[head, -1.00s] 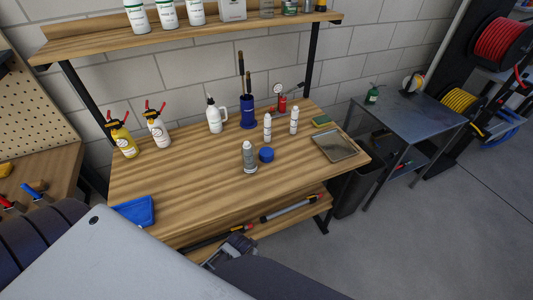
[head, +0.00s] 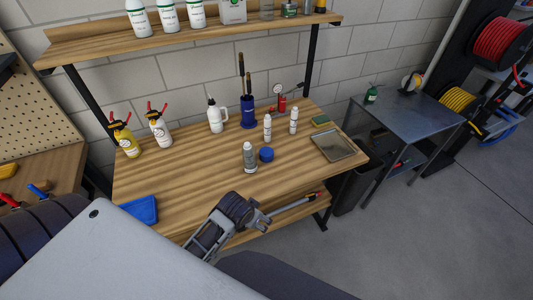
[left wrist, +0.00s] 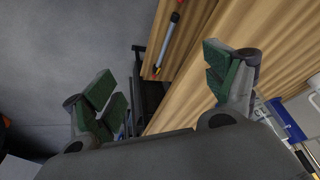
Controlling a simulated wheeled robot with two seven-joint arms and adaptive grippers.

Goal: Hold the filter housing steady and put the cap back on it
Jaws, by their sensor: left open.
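The filter housing (head: 249,158) looks like a grey upright cylinder near the middle of the wooden bench. The cap (head: 266,154) is a blue round piece lying on the bench just right of the housing, apart from its top. My left gripper (head: 262,214) is at the bench's front edge, in front of the housing and clear of it. In the left wrist view its green-padded fingers (left wrist: 165,82) are spread with nothing between them. The housing and cap cannot be made out clearly there. My right gripper is not in view.
The bench (head: 190,185) holds two white bottles (head: 267,127) behind the cap, a metal tray (head: 333,146) at right, a blue tray (head: 140,209) at front left, and a blue pot (head: 248,113) at the back.

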